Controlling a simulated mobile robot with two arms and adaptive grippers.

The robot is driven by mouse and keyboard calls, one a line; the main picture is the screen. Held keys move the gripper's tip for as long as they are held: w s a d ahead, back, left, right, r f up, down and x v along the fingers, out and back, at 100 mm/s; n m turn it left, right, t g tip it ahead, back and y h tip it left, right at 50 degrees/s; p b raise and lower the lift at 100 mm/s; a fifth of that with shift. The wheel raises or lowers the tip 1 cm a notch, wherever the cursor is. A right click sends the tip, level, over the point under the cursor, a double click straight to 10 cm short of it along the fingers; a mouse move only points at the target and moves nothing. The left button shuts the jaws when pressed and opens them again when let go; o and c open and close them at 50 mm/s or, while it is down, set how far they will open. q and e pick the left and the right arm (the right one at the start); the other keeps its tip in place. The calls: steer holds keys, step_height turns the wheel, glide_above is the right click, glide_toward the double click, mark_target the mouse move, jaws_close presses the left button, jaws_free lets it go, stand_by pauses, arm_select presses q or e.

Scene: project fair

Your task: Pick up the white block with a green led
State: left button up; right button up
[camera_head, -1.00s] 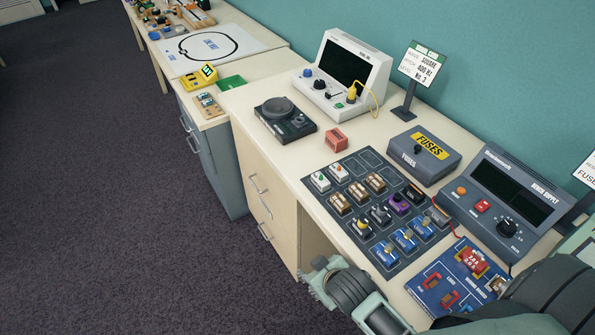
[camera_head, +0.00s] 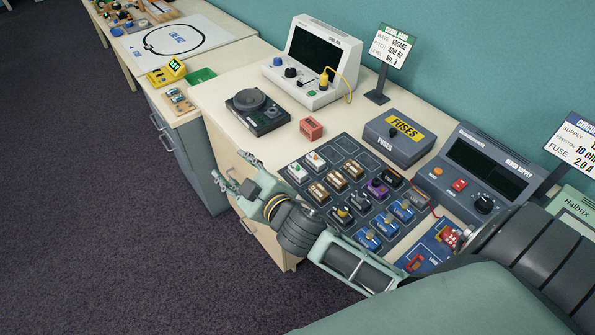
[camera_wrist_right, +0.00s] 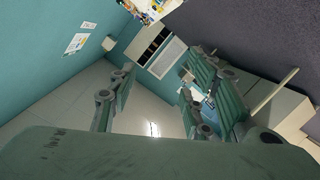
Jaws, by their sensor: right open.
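The white block with a green LED (camera_head: 296,173) sits upright at the near-left corner of the dark component tray (camera_head: 283,161). A second white block (camera_head: 316,161), with an orange LED, stands right beside it, farther back. My right gripper (camera_head: 230,169) is open and empty, left of the tray and near the table's front edge, apart from both blocks. In the right wrist view its spread fingers (camera_wrist_right: 155,95) have floor and walls behind them, and no block shows there. My left gripper is not in view.
Brown, black, purple and blue blocks fill several tray slots. A red block (camera_head: 311,128), black speaker-like device (camera_head: 258,113) and fuse box (camera_head: 398,137) stand behind. The bench supply (camera_head: 478,172) is at the right.

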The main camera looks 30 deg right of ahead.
steer(key=w+a+r+n+t+y, duration=0.1)
steer(key=w+a+r+n+y, duration=0.1)
steer(key=a+r+n+y, duration=1.1)
steer(key=s+a+r+n+g+y, duration=0.2)
steer(key=s+a+n+g+y, duration=0.15)
steer(key=n+g, duration=0.35)
steer(key=n+g+h, duration=0.9)
steer(key=g+h, duration=0.1)
steer(key=h, duration=0.8)
glide_above(298, 166)
step_height(298, 166, down, 14)
steer(key=shift+a+r, duration=0.1)
steer(key=shift+r, duration=0.15)
steer(key=shift+s+d+f, duration=0.1)
steer(key=shift+d+f, duration=0.05)
steer(key=shift+d, duration=0.1)
step_height(298, 166, down, 6)
steer(key=p, duration=0.3)
steer(key=shift+a+f, duration=0.1)
steer(key=shift+f, duration=0.65)
jaws_close()
